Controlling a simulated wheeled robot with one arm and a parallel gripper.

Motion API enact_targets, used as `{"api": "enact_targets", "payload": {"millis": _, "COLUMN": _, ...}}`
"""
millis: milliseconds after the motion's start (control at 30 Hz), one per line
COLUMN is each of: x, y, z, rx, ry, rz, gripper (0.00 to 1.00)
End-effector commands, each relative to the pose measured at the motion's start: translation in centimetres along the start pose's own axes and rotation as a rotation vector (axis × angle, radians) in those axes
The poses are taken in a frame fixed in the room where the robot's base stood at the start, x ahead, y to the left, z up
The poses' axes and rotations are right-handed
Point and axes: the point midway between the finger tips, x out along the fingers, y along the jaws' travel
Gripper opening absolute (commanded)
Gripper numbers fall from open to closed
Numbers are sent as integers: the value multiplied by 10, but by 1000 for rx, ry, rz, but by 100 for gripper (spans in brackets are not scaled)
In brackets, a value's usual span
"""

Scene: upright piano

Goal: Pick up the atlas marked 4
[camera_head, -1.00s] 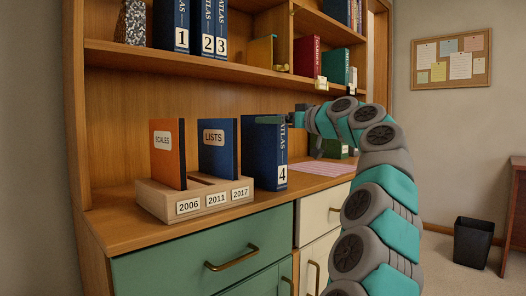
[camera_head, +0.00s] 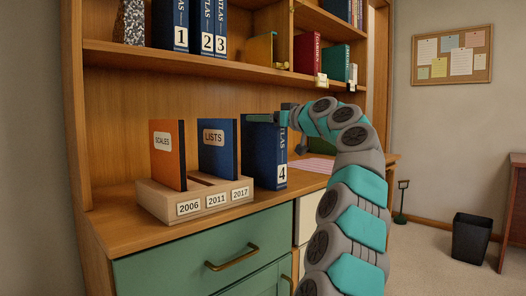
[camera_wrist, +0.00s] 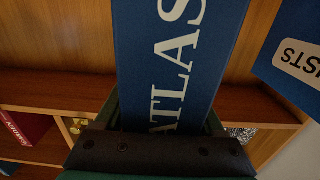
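The blue atlas marked 4 (camera_head: 266,155) stands upright on the desk top, just right of the wooden holder, its spine facing right and front. In the wrist view its spine (camera_wrist: 165,60) with the white ATLAS lettering runs up between my fingers. My gripper (camera_head: 280,119) is at the upper part of the atlas. In the wrist view the green fingers of my gripper (camera_wrist: 163,115) lie on either side of the spine, very close to it. I see no clear grip; contact is hard to tell. The gripper hides part of the atlas's upper spine.
A wooden holder (camera_head: 160,198) labelled 2006, 2011, 2017 carries the orange SCALES book (camera_head: 166,160) and blue LISTS book (camera_head: 217,150). Atlases 1 (camera_head: 172,25), 2 and 3 stand on the shelf (camera_head: 150,55) above. A striped pink sheet (camera_head: 318,165) lies right of the atlas.

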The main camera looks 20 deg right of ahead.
Motion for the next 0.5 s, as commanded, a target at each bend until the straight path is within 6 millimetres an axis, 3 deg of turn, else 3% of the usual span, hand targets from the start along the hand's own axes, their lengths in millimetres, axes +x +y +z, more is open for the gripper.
{"api": "enact_targets", "payload": {"millis": 67, "x": 0, "y": 0, "z": 0, "rx": 0, "ry": 0, "rz": 0, "gripper": 61}}
{"api": "enact_targets", "payload": {"millis": 500, "x": 0, "y": 0, "z": 0, "rx": 0, "ry": 0, "rz": 0, "gripper": 12}}
